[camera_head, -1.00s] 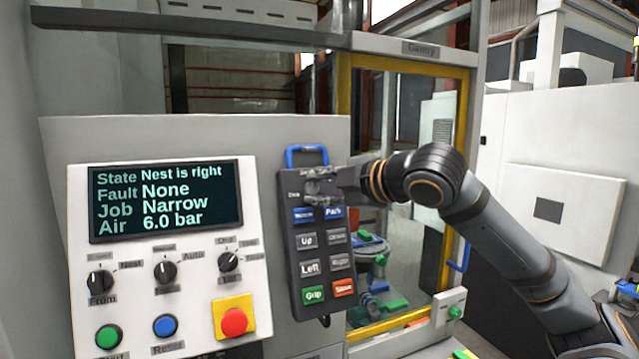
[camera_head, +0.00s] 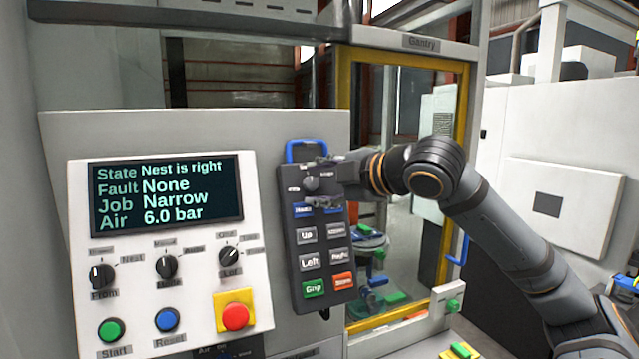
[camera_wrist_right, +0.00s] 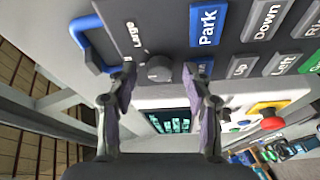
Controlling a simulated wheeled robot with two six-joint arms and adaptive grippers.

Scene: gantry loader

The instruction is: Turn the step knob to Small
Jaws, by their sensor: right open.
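The step knob (camera_head: 311,183) is a small dark round knob at the top of the grey hand pendant (camera_head: 288,240). It also shows in the right wrist view (camera_wrist_right: 160,68), beside a label reading "Large". The other label is too small or hidden to read, and I cannot tell where the knob points. My right gripper (camera_head: 322,183) is open in front of the knob. In the right wrist view the gripper (camera_wrist_right: 160,76) has one finger on each side of the knob, with gaps between. My left gripper is out of view.
The pendant has a blue handle (camera_head: 306,148) and several buttons below the knob. To its left is the panel with a screen (camera_head: 166,197), three knobs and a red stop button (camera_head: 235,317). A yellow-framed door (camera_head: 455,180) stands behind my right arm.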

